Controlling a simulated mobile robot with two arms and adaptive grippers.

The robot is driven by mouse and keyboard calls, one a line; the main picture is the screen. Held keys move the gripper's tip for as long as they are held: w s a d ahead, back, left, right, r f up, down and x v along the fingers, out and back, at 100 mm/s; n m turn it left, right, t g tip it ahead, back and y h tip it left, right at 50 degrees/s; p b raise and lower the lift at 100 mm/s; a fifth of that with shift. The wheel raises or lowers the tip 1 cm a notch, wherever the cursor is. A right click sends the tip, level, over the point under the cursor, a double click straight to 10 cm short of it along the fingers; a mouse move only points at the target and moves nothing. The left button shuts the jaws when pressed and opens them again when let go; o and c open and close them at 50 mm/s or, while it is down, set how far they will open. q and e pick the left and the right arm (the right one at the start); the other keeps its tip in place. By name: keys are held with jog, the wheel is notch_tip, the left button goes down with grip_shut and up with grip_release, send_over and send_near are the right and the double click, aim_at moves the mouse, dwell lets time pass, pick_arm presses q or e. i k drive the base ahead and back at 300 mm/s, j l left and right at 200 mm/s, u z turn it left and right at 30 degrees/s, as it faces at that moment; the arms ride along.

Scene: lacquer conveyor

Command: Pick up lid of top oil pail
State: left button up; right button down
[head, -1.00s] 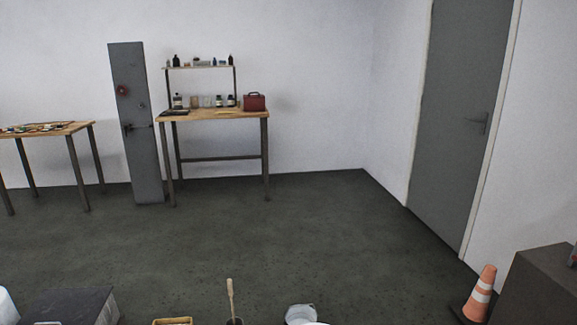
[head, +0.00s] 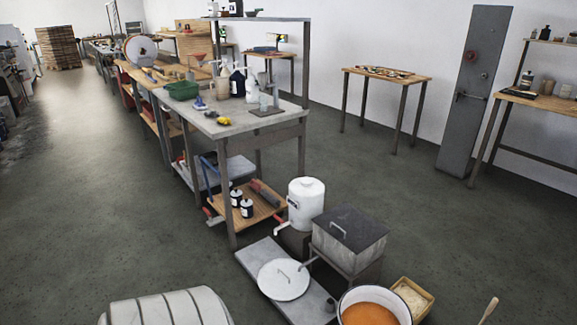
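A round, pale lid with a bar handle (head: 284,279) lies flat on a grey slab (head: 262,252) low in the head view. An open white pail (head: 345,300) with orange contents stands to its right, cut off by the bottom edge. A white lidded container with a spout (head: 306,203) stands behind the lid. I cannot tell for certain which of these is the top oil pail. Neither of my grippers is in view.
A grey lidded box (head: 349,238) stands right of the white container. A small wooden crate (head: 413,297) is beside the open pail. A long workbench (head: 262,122) with bottles extends to the back.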

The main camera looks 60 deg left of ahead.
aim_at(279, 279)
jog(key=u, duration=1.9)
jog(key=i+j+z, duration=0.15)
jog(key=z, duration=0.25)
jog(key=i+j+z, duration=0.2)
jog(key=z, duration=0.2)
jog(key=i+j+z, duration=0.2)
jog(key=z, duration=0.2)
